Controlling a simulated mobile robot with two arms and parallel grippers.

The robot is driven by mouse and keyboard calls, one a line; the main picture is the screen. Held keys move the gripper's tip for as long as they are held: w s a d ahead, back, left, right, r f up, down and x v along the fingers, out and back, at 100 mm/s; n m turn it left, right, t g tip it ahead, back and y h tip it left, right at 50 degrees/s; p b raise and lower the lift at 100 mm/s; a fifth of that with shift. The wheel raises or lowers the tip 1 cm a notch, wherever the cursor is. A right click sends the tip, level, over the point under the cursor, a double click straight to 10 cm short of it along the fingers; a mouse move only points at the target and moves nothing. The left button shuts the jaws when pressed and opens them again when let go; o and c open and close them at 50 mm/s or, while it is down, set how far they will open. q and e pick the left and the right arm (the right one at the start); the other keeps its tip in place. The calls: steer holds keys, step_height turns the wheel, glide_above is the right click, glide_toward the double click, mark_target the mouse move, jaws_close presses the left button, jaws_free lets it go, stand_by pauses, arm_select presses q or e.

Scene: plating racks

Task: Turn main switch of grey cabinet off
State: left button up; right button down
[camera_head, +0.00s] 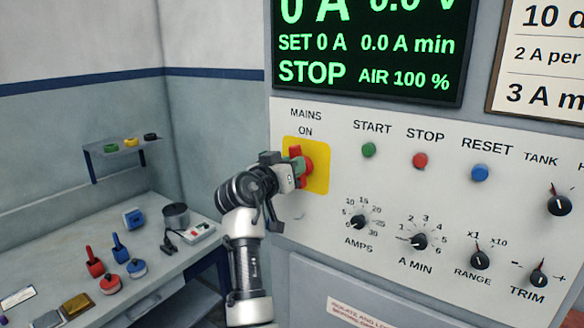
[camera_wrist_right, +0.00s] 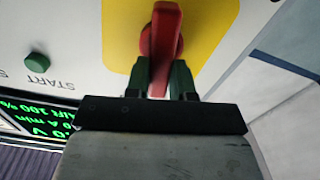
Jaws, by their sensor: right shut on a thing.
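The grey cabinet (camera_head: 480,115) fills the right of the head view. Its main switch is a red handle (camera_head: 308,166) on a yellow plate (camera_head: 319,152), under the words MAINS ON. The handle stands about upright, in line with the ON mark. My right gripper (camera_head: 297,171) is at the switch, with its jaws shut on the handle. In the right wrist view, the handle (camera_wrist_right: 162,38) passes between the green fingertips of the gripper (camera_wrist_right: 160,80), in front of the yellow plate (camera_wrist_right: 210,28). My left gripper is not in view.
Right of the switch are the green START (camera_head: 369,150), red STOP (camera_head: 419,160) and blue RESET (camera_head: 479,173) buttons. Several black knobs sit below them. A screen (camera_head: 375,50) above reads STOP. A workbench (camera_head: 160,260) with tools stands at the left.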

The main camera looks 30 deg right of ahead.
steer(key=shift+w+a+f+n+p, duration=0.15)
steer(key=shift+n+p, duration=0.75)
steer(key=shift+n, duration=1.65)
steer(key=shift+w+f+n+p, duration=0.2)
steer(key=shift+n+p, duration=0.65)
steer(key=shift+n, duration=1.75)
steer(key=shift+w+a+f+n+p, duration=0.15)
steer(key=shift+n+p, duration=0.75)
steer(key=shift+n, duration=1.65)
steer(key=shift+w+d+f, duration=0.1)
steer(key=c, duration=1.2)
jaws_free()
steer(key=shift+o, duration=1.2)
steer(key=shift+d+f, duration=0.1)
steer(key=shift+f, duration=0.05)
